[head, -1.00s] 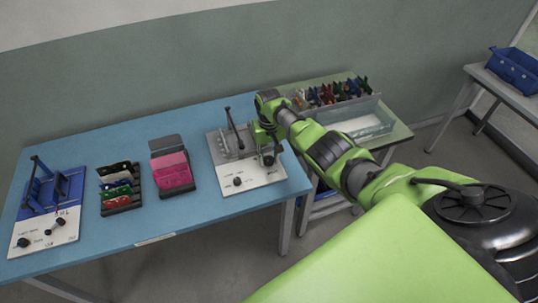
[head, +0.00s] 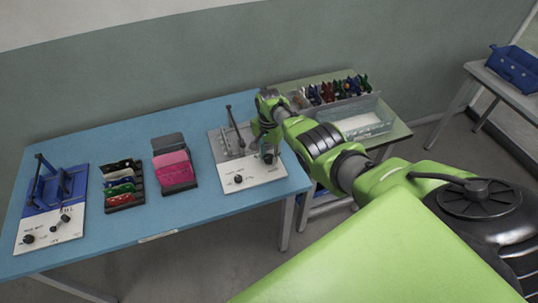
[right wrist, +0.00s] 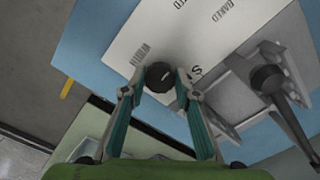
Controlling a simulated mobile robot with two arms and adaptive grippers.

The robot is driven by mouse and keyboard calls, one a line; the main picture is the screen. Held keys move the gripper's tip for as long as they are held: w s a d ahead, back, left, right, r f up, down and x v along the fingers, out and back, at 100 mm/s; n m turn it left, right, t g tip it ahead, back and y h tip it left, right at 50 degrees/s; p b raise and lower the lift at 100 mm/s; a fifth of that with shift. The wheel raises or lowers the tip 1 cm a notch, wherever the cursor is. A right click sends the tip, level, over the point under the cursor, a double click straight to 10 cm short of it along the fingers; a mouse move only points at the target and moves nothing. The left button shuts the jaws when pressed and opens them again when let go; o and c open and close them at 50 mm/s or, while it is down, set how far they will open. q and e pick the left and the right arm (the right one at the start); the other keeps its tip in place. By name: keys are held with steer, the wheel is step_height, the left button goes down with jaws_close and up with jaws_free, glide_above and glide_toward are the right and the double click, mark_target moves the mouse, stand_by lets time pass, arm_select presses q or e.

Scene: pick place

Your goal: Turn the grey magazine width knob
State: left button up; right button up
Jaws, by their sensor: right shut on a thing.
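The grey magazine (head: 226,141) stands at the right end of the blue table, with a white front plate (head: 255,178) that carries two black knobs. My right gripper (head: 269,155) points down at the plate's right knob and is shut on it. In the right wrist view this black knob (right wrist: 160,74) sits between the two fingertips (right wrist: 159,83), with a light mark on its top. The other black knob (head: 238,179) is free, at the plate's front left. My left gripper is not in view.
The magazine's dark upright lever (head: 234,129) stands close left of my right arm. A pink holder (head: 174,170), a rack of coloured pieces (head: 122,186) and a blue magazine (head: 52,195) stand farther left. A clear bin (head: 358,123) is on the side table behind my arm.

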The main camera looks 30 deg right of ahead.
mark_target(269, 157)
steer(key=shift+m, duration=0.5)
steer(key=o, duration=1.1)
step_height(269, 157, up, 12)
stand_by(0.6)
